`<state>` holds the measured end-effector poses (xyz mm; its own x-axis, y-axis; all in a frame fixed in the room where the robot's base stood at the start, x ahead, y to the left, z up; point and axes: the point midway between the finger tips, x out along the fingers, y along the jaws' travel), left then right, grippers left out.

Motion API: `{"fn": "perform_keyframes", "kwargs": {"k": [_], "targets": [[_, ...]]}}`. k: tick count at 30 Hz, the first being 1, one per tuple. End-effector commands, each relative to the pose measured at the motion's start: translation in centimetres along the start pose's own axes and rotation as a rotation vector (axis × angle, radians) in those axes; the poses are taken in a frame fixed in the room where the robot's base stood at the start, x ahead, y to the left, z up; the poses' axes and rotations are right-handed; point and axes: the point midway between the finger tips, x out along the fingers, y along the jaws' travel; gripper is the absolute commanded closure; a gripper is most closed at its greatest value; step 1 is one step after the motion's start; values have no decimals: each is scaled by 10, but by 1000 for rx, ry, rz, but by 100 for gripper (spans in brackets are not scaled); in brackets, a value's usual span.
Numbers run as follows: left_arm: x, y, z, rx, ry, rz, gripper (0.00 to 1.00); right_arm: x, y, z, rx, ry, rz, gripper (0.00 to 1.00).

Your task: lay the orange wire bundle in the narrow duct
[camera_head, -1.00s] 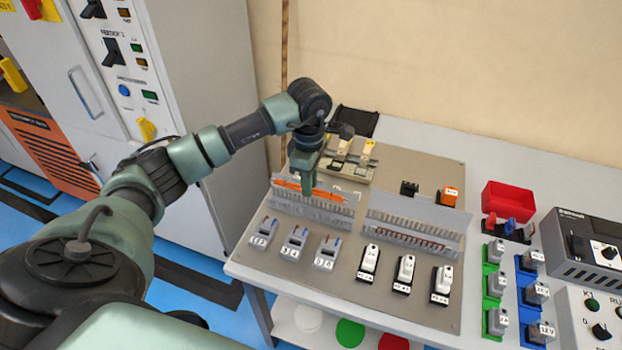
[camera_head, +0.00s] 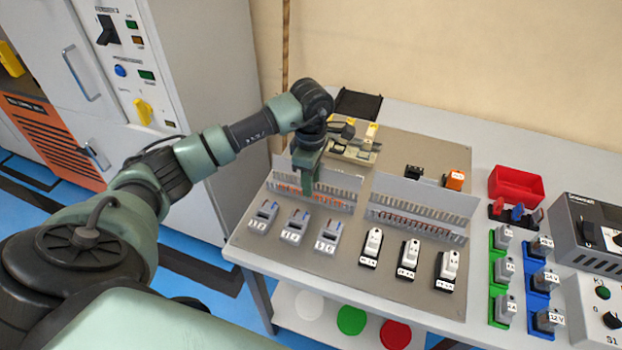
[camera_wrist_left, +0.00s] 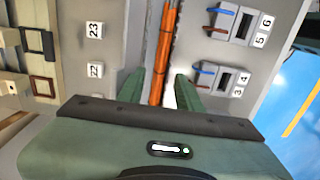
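The orange wire bundle (camera_head: 291,188) lies in the left slotted duct (camera_head: 338,194) on the panel, showing through the duct's slots. In the left wrist view the bundle (camera_wrist_left: 165,48) runs lengthwise along the duct channel. My left gripper (camera_head: 307,190) points down into the left duct over the bundle. In the left wrist view its two fingers (camera_wrist_left: 161,88) stand apart, one on each side of the bundle, with a gap visible on the right side. The fingertips are partly hidden by the duct wall in the head view. My right gripper is not in view.
A second slotted duct (camera_head: 425,210) stands to the right, with reddish wires inside. Grey breakers (camera_head: 295,227) and white-black modules (camera_head: 409,258) line the panel front. Terminal blocks (camera_head: 352,150) sit behind the left duct. A red bin (camera_head: 516,185) stands farther right.

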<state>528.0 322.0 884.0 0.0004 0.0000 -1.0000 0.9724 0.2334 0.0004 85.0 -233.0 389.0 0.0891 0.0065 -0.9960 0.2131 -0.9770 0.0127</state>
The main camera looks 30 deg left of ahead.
Motion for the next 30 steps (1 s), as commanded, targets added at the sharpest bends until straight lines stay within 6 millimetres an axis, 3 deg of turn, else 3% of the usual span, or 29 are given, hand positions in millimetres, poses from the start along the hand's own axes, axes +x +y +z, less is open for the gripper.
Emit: {"fn": "perform_keyframes", "kwargs": {"k": [17,30], "targets": [[-4,2,0,-1,-1,7,58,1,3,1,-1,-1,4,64],[-68,0,0,0,-1,6,58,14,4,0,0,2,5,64]]}}
